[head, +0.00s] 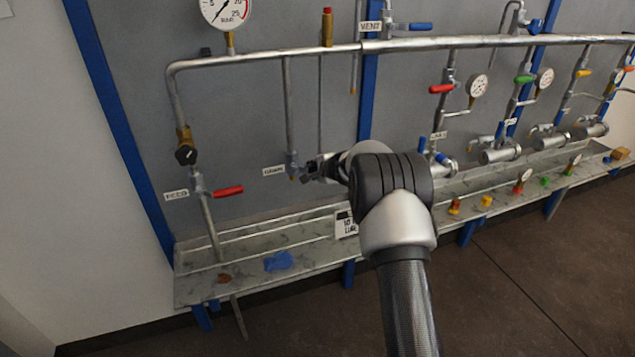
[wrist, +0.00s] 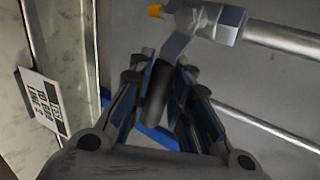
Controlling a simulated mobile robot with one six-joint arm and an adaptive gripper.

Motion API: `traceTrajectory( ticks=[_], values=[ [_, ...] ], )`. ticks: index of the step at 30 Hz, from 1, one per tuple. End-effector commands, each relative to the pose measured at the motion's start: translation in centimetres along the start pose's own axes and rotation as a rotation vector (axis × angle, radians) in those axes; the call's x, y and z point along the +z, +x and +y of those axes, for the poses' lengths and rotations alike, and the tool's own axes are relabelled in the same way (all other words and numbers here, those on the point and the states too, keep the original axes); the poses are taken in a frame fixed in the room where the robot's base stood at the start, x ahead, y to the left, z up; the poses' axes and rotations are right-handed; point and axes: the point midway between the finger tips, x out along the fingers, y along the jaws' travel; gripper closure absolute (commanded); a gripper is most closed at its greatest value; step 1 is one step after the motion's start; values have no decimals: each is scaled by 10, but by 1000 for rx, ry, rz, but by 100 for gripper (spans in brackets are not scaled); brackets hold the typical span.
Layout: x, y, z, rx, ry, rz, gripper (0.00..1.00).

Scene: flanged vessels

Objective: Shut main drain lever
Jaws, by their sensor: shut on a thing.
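The drain valve (head: 292,165) sits at the lower end of a thin vertical pipe, beside its label (head: 273,170) in the head view. My gripper (head: 311,170) is at its right side, and my wrist hides most of the lever there. In the wrist view the grey valve body (wrist: 210,20) has a flat metal lever arm ending in a dark grip (wrist: 157,92). My gripper (wrist: 160,80) is shut on this main drain lever, with a finger on each side of the grip. The lever stands at an angle to the pipe (wrist: 285,40).
A red feed lever (head: 228,191) is to the left, and a blue vent lever (head: 420,27) is above. A marbled shelf (head: 205,285) runs below with a blue cloth (head: 278,261) and a sign (head: 345,223). Blue posts back the pipes.

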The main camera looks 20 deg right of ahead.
Motion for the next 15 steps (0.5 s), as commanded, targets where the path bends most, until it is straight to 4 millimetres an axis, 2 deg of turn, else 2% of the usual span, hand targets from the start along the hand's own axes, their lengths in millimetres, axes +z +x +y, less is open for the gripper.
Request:
traceTrajectory(
  ticks=[15],
  values=[
    [-1,2,-8,2,-100,69,100]
  ],
)
